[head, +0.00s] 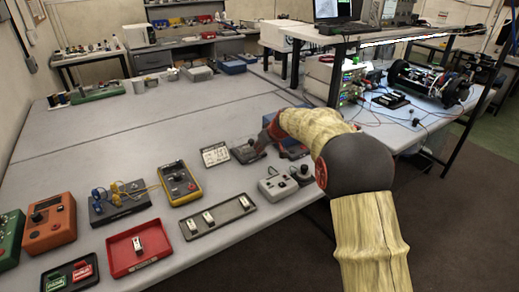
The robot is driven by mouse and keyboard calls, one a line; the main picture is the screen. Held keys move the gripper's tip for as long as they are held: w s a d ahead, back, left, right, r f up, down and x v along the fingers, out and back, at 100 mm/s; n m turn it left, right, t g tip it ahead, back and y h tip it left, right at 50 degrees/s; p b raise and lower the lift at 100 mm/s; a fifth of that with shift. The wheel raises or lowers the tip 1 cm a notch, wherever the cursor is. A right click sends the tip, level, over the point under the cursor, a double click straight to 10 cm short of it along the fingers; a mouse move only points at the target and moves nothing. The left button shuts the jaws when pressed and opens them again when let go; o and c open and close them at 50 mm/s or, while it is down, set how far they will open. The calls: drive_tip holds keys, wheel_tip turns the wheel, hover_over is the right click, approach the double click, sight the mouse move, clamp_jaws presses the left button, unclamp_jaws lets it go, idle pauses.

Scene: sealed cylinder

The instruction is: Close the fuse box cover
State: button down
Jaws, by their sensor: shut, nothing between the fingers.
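My arm, covered in a yellowish sleeve, reaches in from the right over the table. My gripper (264,142), dark and red, is at its far end, low beside a small dark device (243,154). The fingers are small and partly hidden; they look shut with nothing held. I cannot tell for sure which thing is the fuse box.
A grey box with knobs (274,188), a dark tray with switches (217,217), a yellow meter (179,184), a red tray (138,249) and an orange box (49,224) stand nearby. A shelf post (337,75) rises behind my arm.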

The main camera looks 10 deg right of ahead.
wheel_tip(320, 180, up, 4)
drive_tip(key=p, duration=0.3)
drive_tip(key=s+d+f, duration=0.1)
drive_tip(key=s, duration=0.2)
drive_tip(key=s+d+f, duration=0.1)
drive_tip(key=s, duration=0.2)
drive_tip(key=s+d+f, duration=0.1)
drive_tip(key=s, duration=0.2)
drive_tip(key=shift+f, duration=0.15)
drive_tip(key=s+a+r+m+g, duration=0.1)
drive_tip(key=s+a+r, duration=0.2)
drive_tip(key=s+r, duration=0.55)
drive_tip(key=s+a+r, duration=0.3)
drive_tip(key=s+r, duration=0.1)
drive_tip(key=s, duration=0.9)
drive_tip(key=s+d+f+m+h, duration=0.1)
drive_tip(key=s+m+h, duration=0.1)
drive_tip(key=s, duration=2.1)
drive_tip(key=shift+f+m+g, duration=0.3)
drive_tip(key=shift+g, duration=0.1)
